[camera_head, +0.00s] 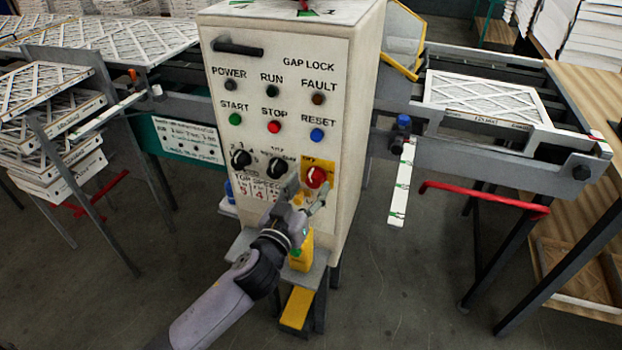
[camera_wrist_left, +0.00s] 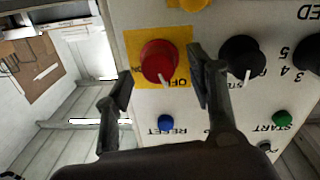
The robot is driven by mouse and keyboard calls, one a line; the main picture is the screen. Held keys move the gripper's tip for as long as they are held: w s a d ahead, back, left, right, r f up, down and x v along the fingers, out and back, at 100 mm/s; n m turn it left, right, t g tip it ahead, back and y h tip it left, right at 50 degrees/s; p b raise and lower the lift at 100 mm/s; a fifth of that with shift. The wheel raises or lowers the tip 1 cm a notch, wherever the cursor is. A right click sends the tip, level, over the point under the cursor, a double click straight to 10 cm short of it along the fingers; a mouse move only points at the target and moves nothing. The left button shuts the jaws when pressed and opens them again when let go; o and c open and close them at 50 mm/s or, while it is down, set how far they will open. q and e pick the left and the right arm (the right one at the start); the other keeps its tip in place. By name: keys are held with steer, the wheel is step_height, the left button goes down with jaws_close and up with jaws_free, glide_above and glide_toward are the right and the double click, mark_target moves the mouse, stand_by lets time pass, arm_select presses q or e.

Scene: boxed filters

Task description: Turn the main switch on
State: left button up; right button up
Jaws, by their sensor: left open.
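The main switch is a red rotary knob (camera_head: 316,177) on a yellow plate at the lower right of the control cabinet's front (camera_head: 295,60). In the left wrist view the red knob (camera_wrist_left: 158,62) appears upside down, with a white pointer mark and "OFF" lettering beside it. My left gripper (camera_head: 307,192) is open just in front of and below the knob in the head view. In the wrist view its fingers (camera_wrist_left: 162,78) lie on either side of the knob, apart from it as far as I can tell. My right gripper is out of view.
Black selector knobs (camera_head: 241,159) sit left of the switch; one is close to a finger in the wrist view. Green START (camera_head: 235,119), red STOP (camera_head: 274,127) and blue RESET (camera_head: 317,135) buttons are above. Conveyors with boxed filters (camera_head: 485,97) flank the cabinet.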

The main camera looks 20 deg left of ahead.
arm_select(q)
steer(key=shift+w+d, duration=0.1)
steer(key=shift+w, duration=0.9)
steer(key=shift+c, duration=0.5)
steer(key=shift+c, duration=1.4)
steer(key=c, duration=0.8)
steer(key=shift+o, duration=0.2)
